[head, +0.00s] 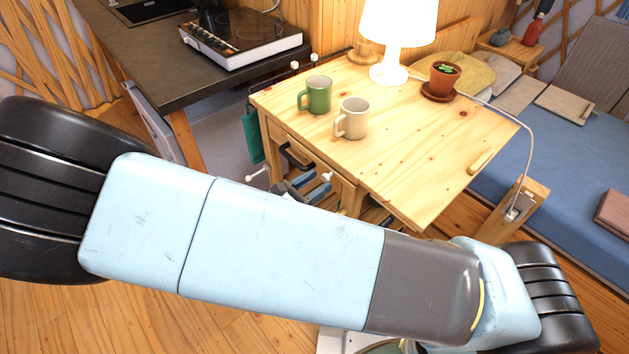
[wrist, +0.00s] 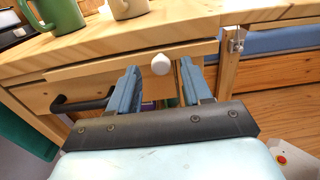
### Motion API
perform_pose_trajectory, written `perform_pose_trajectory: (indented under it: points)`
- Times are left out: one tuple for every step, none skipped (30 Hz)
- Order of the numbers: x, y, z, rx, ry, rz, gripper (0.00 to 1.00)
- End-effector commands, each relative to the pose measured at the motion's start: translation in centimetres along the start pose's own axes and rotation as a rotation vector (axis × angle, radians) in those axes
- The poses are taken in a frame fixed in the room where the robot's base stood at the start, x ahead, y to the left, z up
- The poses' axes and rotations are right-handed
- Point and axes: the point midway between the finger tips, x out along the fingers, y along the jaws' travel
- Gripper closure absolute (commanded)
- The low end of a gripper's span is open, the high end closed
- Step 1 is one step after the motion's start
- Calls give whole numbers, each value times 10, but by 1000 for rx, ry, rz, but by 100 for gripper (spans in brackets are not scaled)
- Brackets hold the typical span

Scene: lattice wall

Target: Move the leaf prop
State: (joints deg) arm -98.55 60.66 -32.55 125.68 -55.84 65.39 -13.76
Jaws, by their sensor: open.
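The small table's pale wooden top (head: 400,150) is up and level, with a seam between its main part and right-hand leaf. A round white knob (wrist: 160,63) sits just under the top's front edge; it seems to belong to the leaf prop, whose body is mostly hidden. The knob also shows small in the head view (head: 327,176). My gripper (wrist: 158,78) is open, its two blue fingers on either side of the knob in the picture. I cannot tell whether they touch it. In the head view my gripper (head: 304,186) is partly hidden behind my arm.
A green mug (head: 316,95), a cream mug (head: 351,119), a lamp (head: 397,30) and a potted plant (head: 445,77) stand on the table. A black drawer handle (wrist: 85,103) is left of my gripper. A blue bed (head: 550,170) lies to the right.

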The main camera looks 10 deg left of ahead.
Motion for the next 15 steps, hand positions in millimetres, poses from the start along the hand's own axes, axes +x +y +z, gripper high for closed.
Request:
perform_pose_trajectory:
  points:
    - [5, 0, 0, -1, -1, 0, 51]
    - [7, 0, 0, -1, 0, 0, 51]
    - [9, 0, 0, 0, 0, -1, 51]
    - [11, 0, 0, 0, 0, -1, 51]
    - [12, 0, 0, 0, 0, -1, 51]
    - [13, 0, 0, 0, 0, 0, 51]
    - [14, 0, 0, 0, 0, 0, 51]
    - [14, 0, 0, 0, 0, 0, 51]
    - [14, 0, 0, 0, 0, 0, 51]
    - [14, 0, 0, 0, 0, 0, 51]
    - [14, 0, 0, 0, 0, 0, 51]
    - [14, 0, 0, 0, 0, 0, 51]
    - [14, 0, 0, 0, 0, 0, 51]
    - [14, 0, 0, 0, 0, 0, 51]
    - [14, 0, 0, 0, 1, 0, 52]
